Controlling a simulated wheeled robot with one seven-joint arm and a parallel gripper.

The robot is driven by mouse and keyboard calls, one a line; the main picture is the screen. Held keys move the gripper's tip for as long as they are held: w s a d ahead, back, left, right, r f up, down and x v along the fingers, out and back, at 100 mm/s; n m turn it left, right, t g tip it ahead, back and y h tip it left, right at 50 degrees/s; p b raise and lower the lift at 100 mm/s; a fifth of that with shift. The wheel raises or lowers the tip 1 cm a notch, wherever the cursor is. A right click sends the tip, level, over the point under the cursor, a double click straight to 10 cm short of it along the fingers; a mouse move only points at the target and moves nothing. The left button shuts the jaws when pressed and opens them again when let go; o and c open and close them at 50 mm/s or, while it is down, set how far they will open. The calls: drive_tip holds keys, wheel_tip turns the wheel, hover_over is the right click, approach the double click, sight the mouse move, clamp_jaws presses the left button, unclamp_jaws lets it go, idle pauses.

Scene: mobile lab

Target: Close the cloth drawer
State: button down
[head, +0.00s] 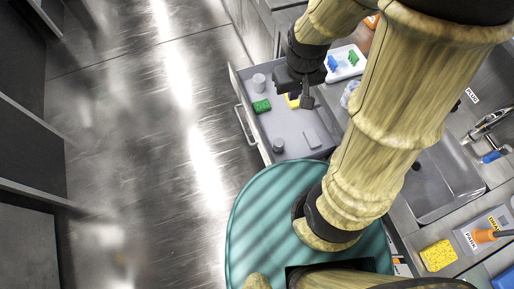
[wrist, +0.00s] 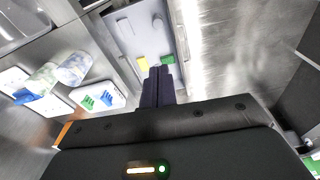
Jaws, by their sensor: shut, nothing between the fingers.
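The open drawer (head: 291,128) stands pulled out from the counter in the head view, with a bar handle (head: 245,125) on its left front. Inside it are a green block (head: 261,106), a yellow piece (head: 292,101), grey cylinders (head: 259,82) and a flat grey piece (head: 312,138). I cannot make out a cloth in it. The drawer (wrist: 148,22) also shows at the top of the wrist view. My gripper (head: 307,101) is shut and empty, over the drawer's inner side near the yellow piece. I cannot tell whether it touches anything.
A white tray (head: 344,72) with blue and green pieces sits on the counter. A sink (head: 440,182), a tap (head: 490,122) and a yellow sponge (head: 438,255) are at the right. The metal floor (head: 130,130) left of the drawer is clear.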

drive_tip(key=a+f+n+h+b, duration=0.3)
drive_tip(key=a+f+n+b, duration=0.2)
drive_tip(key=f, duration=0.6)
drive_tip(key=a+f+n+h+b, duration=0.2)
drive_tip(key=a+f+n+b, duration=0.4)
drive_tip(key=f, duration=0.5)
drive_tip(key=a+f+n+t+h+b, duration=0.1)
drive_tip(key=a+f+n+h+b, duration=0.2)
drive_tip(key=f, duration=0.9)
drive_tip(key=a+n+b, duration=0.3)
drive_tip(key=a+n, duration=0.1)
drive_tip(key=a, duration=0.1)
drive_tip(key=shift+w+a+n+h, duration=0.25)
drive_tip(key=shift+a+n+h, duration=0.05)
drive_tip(key=shift+a+n, duration=0.1)
drive_tip(key=shift+d, duration=0.1)
drive_tip(key=b, duration=0.3)
approach(264, 147)
drive_tip(key=d+f, duration=0.1)
drive_tip(key=f, duration=0.2)
drive_tip(key=w+d+f, duration=0.1)
drive_tip(key=f, duration=0.1)
drive_tip(key=shift+d, duration=0.4)
drive_tip(key=shift+w+d, duration=0.1)
drive_tip(key=shift+d, duration=0.5)
